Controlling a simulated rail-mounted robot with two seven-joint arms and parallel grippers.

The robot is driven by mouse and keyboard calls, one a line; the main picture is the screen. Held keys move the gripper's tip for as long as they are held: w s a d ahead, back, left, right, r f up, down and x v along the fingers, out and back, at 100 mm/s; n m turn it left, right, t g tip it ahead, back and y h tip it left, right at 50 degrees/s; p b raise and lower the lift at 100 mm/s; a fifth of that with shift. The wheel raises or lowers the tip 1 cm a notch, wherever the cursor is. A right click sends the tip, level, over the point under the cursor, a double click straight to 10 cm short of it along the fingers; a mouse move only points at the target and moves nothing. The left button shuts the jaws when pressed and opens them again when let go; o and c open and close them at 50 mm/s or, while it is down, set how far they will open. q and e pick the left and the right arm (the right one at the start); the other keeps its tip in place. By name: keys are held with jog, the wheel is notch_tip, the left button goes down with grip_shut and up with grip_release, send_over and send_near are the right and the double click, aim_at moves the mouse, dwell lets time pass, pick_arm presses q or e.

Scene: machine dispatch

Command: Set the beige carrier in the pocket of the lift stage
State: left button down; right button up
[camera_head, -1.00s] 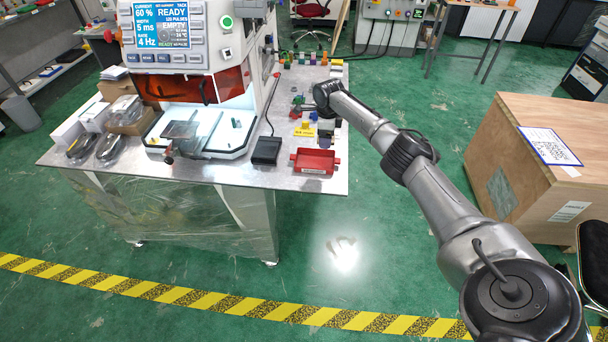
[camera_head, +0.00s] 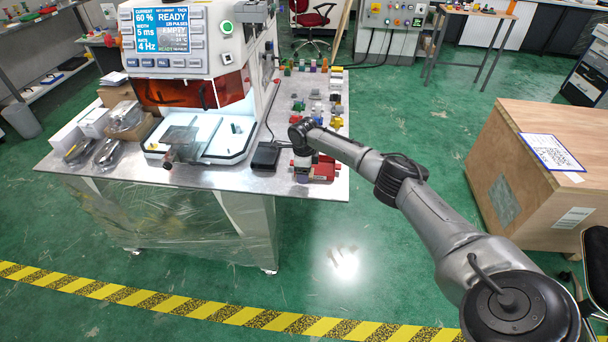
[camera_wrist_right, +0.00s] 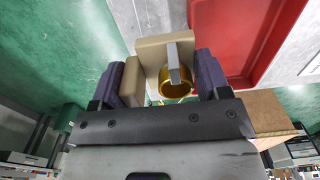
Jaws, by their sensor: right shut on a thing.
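My right gripper (camera_wrist_right: 160,82) is shut on the beige carrier (camera_wrist_right: 152,50), which sits between its purple finger pads in the right wrist view. A gold ring (camera_wrist_right: 176,86) and a grey bar (camera_wrist_right: 180,62) show at the carrier. In the head view the right gripper (camera_head: 302,168) hangs at the table's front right, over or beside the red tray (camera_head: 322,172); the carrier cannot be made out there. The machine's lit work bay (camera_head: 215,142) holds a dark plate-like part (camera_head: 180,138); I cannot tell whether it is the lift stage or see a pocket. My left gripper is out of view.
A black box (camera_head: 265,156) stands between the bay and the red tray. Several small coloured parts (camera_head: 318,95) stand at the table's back right. Clear bags and boxes (camera_head: 105,130) fill its left side. A wooden crate (camera_head: 530,165) stands on the floor at right.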

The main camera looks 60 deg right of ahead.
jog(key=shift+f, duration=0.6)
jog(key=shift+f, duration=0.1)
jog(key=shift+f+p, duration=0.3)
jog(key=shift+f, duration=0.15)
jog(key=o, duration=1)
